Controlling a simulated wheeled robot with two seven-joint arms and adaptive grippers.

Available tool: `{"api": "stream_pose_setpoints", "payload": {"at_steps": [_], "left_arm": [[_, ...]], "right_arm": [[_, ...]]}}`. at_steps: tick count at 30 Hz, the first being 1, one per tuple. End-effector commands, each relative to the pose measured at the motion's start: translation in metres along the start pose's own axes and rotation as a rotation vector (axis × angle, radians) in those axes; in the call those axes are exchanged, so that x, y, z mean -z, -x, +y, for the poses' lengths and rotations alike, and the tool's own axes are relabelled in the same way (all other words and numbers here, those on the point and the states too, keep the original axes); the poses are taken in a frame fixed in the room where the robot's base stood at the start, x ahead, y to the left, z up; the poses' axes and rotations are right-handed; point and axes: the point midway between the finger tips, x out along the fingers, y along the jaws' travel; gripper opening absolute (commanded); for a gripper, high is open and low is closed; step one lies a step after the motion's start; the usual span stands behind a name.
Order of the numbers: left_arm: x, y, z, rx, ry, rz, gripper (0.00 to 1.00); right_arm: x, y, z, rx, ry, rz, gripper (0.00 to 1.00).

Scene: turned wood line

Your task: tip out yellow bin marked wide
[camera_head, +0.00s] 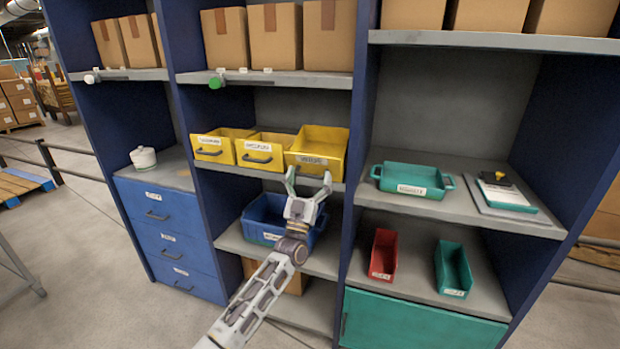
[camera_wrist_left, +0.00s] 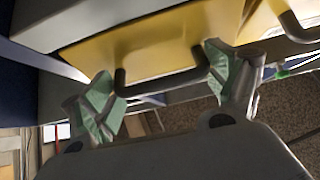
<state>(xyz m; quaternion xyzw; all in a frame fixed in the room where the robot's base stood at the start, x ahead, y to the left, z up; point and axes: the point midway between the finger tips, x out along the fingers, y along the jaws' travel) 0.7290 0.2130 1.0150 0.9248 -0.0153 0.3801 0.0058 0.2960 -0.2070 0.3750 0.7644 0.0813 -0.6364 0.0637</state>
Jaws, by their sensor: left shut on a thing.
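Three yellow bins stand side by side on the middle shelf: a left one (camera_head: 212,147), a middle one (camera_head: 262,150) and a right one (camera_head: 330,145). Each has a label on its front, too small to read surely, so I cannot tell which is marked wide. The right bin sits a little forward of the shelf edge and its open top faces me; its inside looks empty. My left gripper (camera_head: 309,180) is at its front, shut on its dark handle. In the left wrist view, the handle (camera_wrist_left: 163,82) lies between my fingers below the yellow bin wall (camera_wrist_left: 150,45).
A blue bin (camera_head: 268,222) stands on the shelf below, behind my left arm. To the right are a teal tray (camera_head: 410,178), a red bin (camera_head: 383,255) and a green bin (camera_head: 453,268). A blue upright (camera_head: 360,110) stands close to the right yellow bin.

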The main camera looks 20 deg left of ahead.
Motion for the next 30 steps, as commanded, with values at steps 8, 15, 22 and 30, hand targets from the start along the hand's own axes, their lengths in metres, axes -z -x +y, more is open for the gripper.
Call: {"api": "stream_pose_setpoints", "payload": {"at_steps": [8,15,22,30], "left_arm": [[-0.001,0.001,0.001,-0.002,0.002,-0.003,0.98],[-0.001,0.001,0.001,-0.001,0.001,-0.002,1.00],[-0.001,0.002,0.001,-0.001,0.002,-0.002,1.00],[-0.001,0.014,0.001,-0.001,0.002,-0.003,1.00]], "right_arm": [[0.000,0.000,0.000,0.000,0.000,0.000,0.40],[0.000,0.000,-0.001,0.001,0.000,0.001,0.40],[-0.002,-0.001,0.000,-0.001,-0.001,-0.004,0.40],[-0.001,-0.001,0.000,0.000,-0.001,-0.002,0.40]]}}
